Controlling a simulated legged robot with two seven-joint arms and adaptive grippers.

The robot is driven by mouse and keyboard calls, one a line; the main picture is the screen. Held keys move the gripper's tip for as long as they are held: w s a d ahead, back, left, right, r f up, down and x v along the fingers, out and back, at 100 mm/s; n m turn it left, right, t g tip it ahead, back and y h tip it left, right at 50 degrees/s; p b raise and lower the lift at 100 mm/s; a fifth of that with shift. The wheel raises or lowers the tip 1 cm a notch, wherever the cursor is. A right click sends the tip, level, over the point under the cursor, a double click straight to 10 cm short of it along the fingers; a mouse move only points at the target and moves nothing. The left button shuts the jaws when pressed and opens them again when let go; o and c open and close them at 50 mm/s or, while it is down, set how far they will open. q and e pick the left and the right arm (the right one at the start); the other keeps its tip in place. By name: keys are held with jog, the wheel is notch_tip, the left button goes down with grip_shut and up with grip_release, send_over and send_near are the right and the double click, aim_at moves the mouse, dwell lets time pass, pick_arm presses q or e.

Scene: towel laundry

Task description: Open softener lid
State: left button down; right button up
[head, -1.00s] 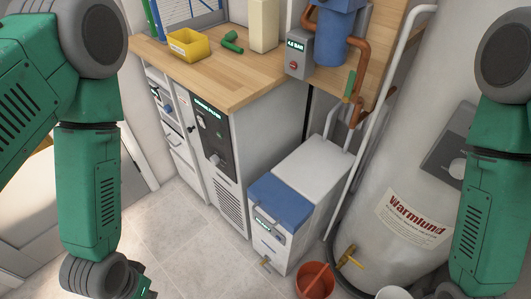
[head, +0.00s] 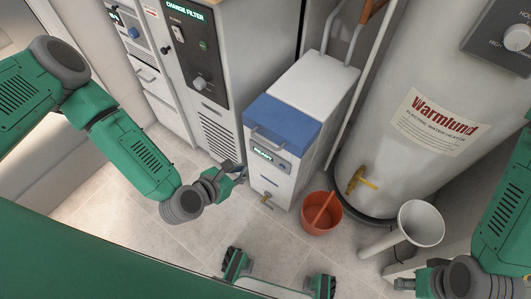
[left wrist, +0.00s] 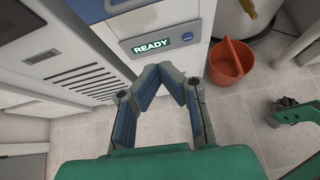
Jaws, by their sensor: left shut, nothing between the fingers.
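The softener is a white cabinet (head: 310,85) with a blue lid (head: 284,120) on its front top. The lid lies flat and closed, with a grey handle (head: 267,140) along its front edge. A READY display (head: 263,155) is on the front panel and also shows in the left wrist view (left wrist: 153,43). My left gripper (head: 240,173) is shut and empty, just left of the softener's front, below lid level. Its fingertips (left wrist: 168,68) meet in the left wrist view, below the display. My right gripper (head: 403,285) is low at the right, its fingers unclear.
A grey cabinet with a CHANGE FILTER display (head: 185,10) stands left of the softener. An orange bucket (head: 320,222) stands at its front right. The Warmlund water heater (head: 390,160) and a white funnel (head: 421,222) are further right. The tiled floor (head: 150,240) in front is open.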

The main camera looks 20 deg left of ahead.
aim_at(277, 128)
pick_arm(q)
jog(key=a+b+x, duration=0.1)
jog(key=b+x, duration=0.2)
jog(key=x, duration=0.8)
jog(key=shift+n, duration=0.4)
jog(key=r, duration=0.4)
jog(key=shift+w+d+r+p, duration=0.15)
jog(key=shift+w+r+p, duration=0.05)
jog(key=shift+w+p, duration=0.15)
